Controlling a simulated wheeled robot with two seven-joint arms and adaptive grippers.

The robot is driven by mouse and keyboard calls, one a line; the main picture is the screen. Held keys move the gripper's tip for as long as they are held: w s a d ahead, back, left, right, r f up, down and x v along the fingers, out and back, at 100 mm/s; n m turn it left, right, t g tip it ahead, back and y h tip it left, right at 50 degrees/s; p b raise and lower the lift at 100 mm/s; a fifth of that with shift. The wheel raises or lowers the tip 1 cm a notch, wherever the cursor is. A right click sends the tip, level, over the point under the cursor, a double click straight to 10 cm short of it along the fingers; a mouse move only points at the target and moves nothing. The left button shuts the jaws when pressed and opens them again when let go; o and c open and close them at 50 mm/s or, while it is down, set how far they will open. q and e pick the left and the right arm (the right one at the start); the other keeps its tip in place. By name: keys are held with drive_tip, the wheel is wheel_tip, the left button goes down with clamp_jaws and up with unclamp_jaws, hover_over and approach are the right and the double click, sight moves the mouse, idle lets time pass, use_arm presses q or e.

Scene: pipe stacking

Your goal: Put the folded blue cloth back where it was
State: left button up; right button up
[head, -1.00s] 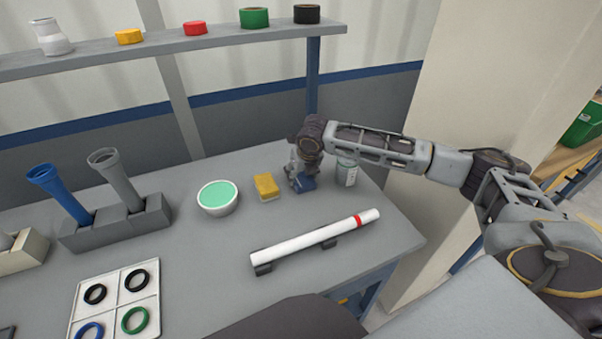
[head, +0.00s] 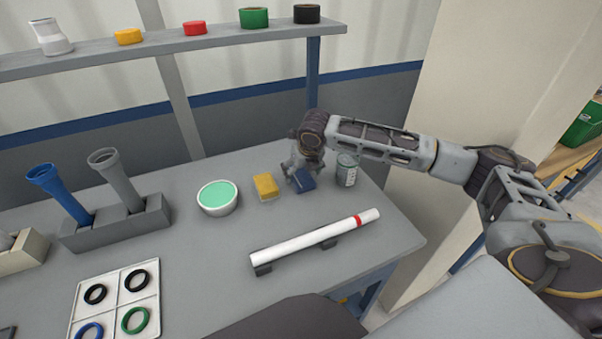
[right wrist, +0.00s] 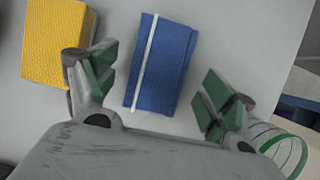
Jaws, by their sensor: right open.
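The folded blue cloth (head: 303,181) lies on the grey table, between the yellow sponge and the jar. In the right wrist view the blue cloth (right wrist: 163,65) has a white band across it and lies between the parted fingers, with a gap on each side. My right gripper (head: 298,168) is just above the cloth, open and empty. Its green-padded fingers show in the right wrist view (right wrist: 155,85). My left gripper is not in view.
A yellow sponge (head: 266,187) lies close on the left, and a jar (head: 347,170) stands close on the right. A bowl with green contents (head: 217,198) is farther left. A white pipe with a red band (head: 315,238) rests on supports in front.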

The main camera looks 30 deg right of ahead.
sight(303, 180)
drive_tip(key=v, duration=0.4)
drive_tip(key=shift+r+p, duration=0.15)
drive_tip(key=shift+p, duration=0.15)
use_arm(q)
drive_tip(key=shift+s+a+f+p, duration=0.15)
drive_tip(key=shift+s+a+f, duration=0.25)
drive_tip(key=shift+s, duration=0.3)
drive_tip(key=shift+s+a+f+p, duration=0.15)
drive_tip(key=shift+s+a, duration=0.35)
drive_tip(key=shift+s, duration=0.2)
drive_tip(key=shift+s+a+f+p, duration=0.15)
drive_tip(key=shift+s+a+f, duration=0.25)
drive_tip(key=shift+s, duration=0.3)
use_arm(e)
drive_tip(key=shift+v, duration=2.95)
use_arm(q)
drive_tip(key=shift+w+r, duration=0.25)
use_arm(e)
drive_tip(key=shift+s, duration=0.1)
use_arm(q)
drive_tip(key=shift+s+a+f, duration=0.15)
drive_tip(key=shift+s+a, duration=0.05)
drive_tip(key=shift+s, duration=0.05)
